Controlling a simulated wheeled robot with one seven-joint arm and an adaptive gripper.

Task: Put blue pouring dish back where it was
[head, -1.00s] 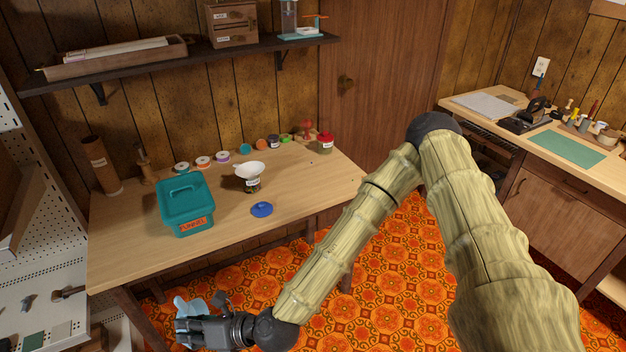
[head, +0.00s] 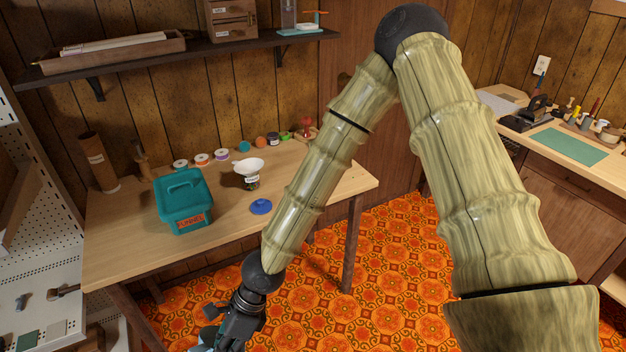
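My gripper (head: 222,326) is low at the bottom edge, in front of the table and pointing down. A pale blue piece (head: 203,344), which looks like the blue pouring dish, shows at its fingers; most of it is cut off by the frame. It has moved along with the gripper, so the fingers seem shut on it. A darker blue round lid-like piece (head: 261,207) lies on the table. Behind it a white funnel (head: 249,165) sits on a small labelled jar (head: 251,183).
A teal lidded box (head: 185,202) stands on the wooden table (head: 130,250). Spools and small jars line its back edge. A shelf (head: 150,65) hangs above. A pegboard unit (head: 45,240) stands left. Bare tabletop lies around the blue lid.

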